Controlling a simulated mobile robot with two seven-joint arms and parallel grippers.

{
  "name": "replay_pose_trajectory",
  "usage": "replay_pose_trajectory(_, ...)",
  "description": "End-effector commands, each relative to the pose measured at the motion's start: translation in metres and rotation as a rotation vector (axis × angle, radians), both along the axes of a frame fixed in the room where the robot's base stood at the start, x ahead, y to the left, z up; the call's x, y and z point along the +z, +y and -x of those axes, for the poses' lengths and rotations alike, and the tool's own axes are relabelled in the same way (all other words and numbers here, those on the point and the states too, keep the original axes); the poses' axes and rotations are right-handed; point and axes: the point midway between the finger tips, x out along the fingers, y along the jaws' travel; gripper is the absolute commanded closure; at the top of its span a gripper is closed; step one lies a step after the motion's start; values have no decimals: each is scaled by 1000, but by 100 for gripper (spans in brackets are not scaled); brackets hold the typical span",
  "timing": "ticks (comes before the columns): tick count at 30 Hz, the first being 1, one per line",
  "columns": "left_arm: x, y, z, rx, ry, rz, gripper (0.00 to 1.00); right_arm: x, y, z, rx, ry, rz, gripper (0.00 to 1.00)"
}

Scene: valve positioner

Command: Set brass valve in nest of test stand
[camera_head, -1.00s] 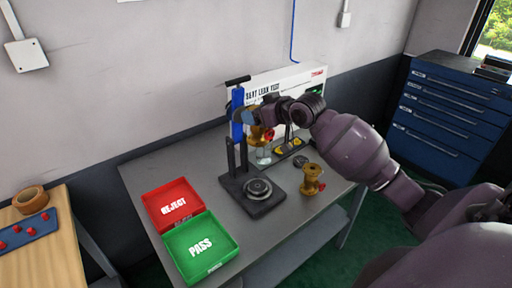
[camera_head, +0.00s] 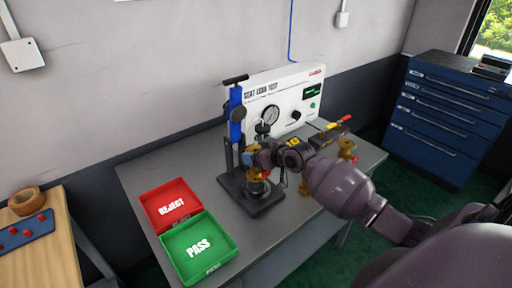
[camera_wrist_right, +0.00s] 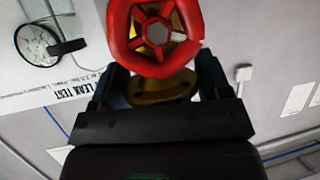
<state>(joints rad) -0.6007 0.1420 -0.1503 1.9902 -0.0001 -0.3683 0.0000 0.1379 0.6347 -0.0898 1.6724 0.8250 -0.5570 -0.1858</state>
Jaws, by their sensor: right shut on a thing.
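My right gripper (camera_head: 255,157) is shut on a brass valve (camera_head: 256,184) and holds it over the round nest of the test stand (camera_head: 235,188). The valve looks upright and hides most of the nest. I cannot tell whether it touches the nest or hangs just above. In the right wrist view, the valve's red handwheel (camera_wrist_right: 133,47) and brass flange (camera_wrist_right: 160,88) sit between the fingers of the gripper (camera_wrist_right: 163,80). The stand has a blue upright (camera_head: 236,112) with a black handle on top. My left gripper is not in view.
A red REJECT tray (camera_head: 150,199) and a green PASS tray (camera_head: 232,248) lie left of the stand. A white leak test box (camera_head: 290,92) with a gauge stands behind. Another brass valve (camera_head: 347,149) is at the right, beyond my arm. The table's front middle (camera_head: 275,235) is clear.

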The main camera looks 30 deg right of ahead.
Motion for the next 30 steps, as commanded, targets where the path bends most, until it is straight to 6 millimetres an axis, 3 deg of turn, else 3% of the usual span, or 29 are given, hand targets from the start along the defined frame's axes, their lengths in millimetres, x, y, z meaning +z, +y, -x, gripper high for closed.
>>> replay_pose_trajectory(4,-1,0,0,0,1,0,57,-6,0,-1,0,-5,0,93)
replay_pose_trajectory(12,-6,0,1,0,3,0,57,-37,0,-1,0,-5,-1,93)
replay_pose_trajectory(25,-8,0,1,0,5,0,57,-41,0,-1,0,-7,0,93)
replay_pose_trajectory(26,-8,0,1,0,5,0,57,-45,0,0,0,1,0,28)
replay_pose_trajectory(30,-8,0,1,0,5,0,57,-44,0,0,0,1,0,6)
